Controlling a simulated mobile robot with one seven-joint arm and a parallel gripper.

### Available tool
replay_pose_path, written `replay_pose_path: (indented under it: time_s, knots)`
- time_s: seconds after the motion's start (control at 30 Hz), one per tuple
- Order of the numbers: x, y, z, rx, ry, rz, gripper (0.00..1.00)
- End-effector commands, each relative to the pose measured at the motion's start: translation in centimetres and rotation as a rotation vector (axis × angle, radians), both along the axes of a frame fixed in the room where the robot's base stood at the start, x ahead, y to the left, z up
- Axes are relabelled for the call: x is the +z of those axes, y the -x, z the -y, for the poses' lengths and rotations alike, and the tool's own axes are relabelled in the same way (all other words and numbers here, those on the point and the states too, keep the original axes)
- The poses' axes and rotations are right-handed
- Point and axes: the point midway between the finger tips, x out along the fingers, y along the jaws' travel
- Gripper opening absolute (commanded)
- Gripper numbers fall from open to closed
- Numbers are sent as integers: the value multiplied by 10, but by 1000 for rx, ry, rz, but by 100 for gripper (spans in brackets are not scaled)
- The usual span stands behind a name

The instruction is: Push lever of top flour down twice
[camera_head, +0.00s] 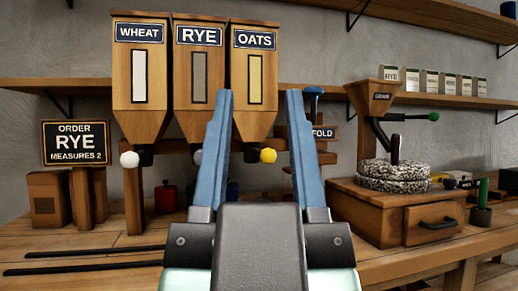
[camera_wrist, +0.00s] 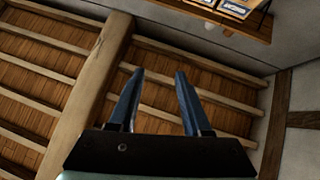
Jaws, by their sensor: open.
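Three wooden hoppers stand side by side in the head view: WHEAT (camera_head: 141,105), RYE (camera_head: 198,125) and OATS (camera_head: 241,115). Each has a narrow window. A white knob (camera_head: 129,159) shows below WHEAT, a grey knob (camera_head: 197,157) below RYE, close beside my left finger, and a yellow knob (camera_head: 268,155) below OATS. A dark sign (camera_head: 74,142) reads "ORDER RYE MEASURES 2". My gripper (camera_head: 260,92) is open and empty, its blue fingers raised in front of OATS and partly covering it. In the wrist view my gripper (camera_wrist: 159,75) points toward the ceiling.
A mill (camera_head: 395,205) with a stone, funnel and drawer stands on the workbench (camera_head: 110,251) at right. Small containers sit on the bench behind my fingers. A wall shelf (camera_head: 440,98) holds several labelled boxes. The wrist view shows ceiling beams (camera_wrist: 95,75).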

Motion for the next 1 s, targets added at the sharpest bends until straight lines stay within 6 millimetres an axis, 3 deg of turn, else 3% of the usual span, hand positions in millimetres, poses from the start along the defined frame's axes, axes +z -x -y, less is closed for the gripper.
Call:
replay_pose_path:
  time_s: [0.07, 0.33, 0.37, 1.0]
  knots:
    - [0, 0, 0, 0, 0, 0, 48]
    - [0, 0, 0, 0, 0, 0, 2]
    - [0, 0, 0, 0, 0, 0, 0]
    - [0, 0, 0, 0, 0, 0, 0]
